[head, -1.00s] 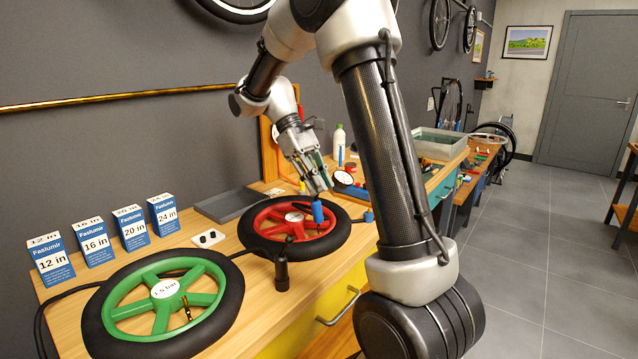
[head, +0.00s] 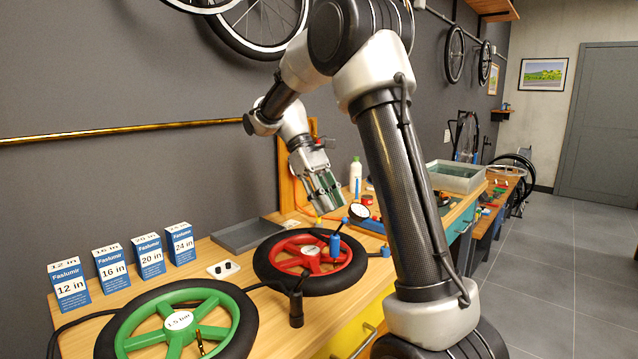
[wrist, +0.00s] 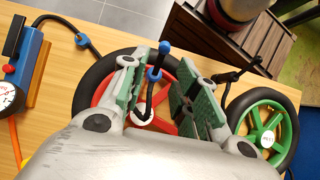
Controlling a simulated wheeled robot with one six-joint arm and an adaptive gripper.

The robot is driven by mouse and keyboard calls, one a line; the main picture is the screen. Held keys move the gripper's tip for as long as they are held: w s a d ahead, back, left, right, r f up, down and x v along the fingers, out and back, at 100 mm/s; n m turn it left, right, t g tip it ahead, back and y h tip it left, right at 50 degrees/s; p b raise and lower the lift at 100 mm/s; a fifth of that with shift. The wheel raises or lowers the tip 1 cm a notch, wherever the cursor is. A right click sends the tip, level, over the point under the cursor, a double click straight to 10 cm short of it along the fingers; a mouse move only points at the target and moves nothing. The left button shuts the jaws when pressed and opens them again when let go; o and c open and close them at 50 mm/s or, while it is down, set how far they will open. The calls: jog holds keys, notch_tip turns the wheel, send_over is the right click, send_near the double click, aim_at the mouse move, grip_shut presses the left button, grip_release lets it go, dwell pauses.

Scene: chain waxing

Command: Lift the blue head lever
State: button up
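The blue pump head (head: 335,243) sits at the red wheel (head: 281,258), on the right side of its face.
The green wheel (head: 179,320) lies at the front left. Several blue boxes (head: 150,257) stand behind it, near a grey tray (head: 246,235). A black upright handle (head: 296,310) stands in front of the red wheel. A round gauge (head: 359,212) is behind my gripper.

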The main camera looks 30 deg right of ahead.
jog(key=v, duration=0.8)
jog(key=s+f+m+t, duration=0.1)
jog(key=s+f+t, duration=0.1)
jog(key=s, duration=0.6)
jog(key=s+f+m+t+y, duration=0.1)
jog(key=s+f+t, duration=0.1)
jog(key=s+t, duration=0.3)
jog(key=s+f+m+t+y, duration=0.1)
jog(key=s+t, duration=0.3)
jog(key=s, duration=0.8)
jog(key=shift+s+f+m, duration=0.15)
jog(key=shift+f+m, duration=0.35)
jog(key=shift+f, duration=0.25)
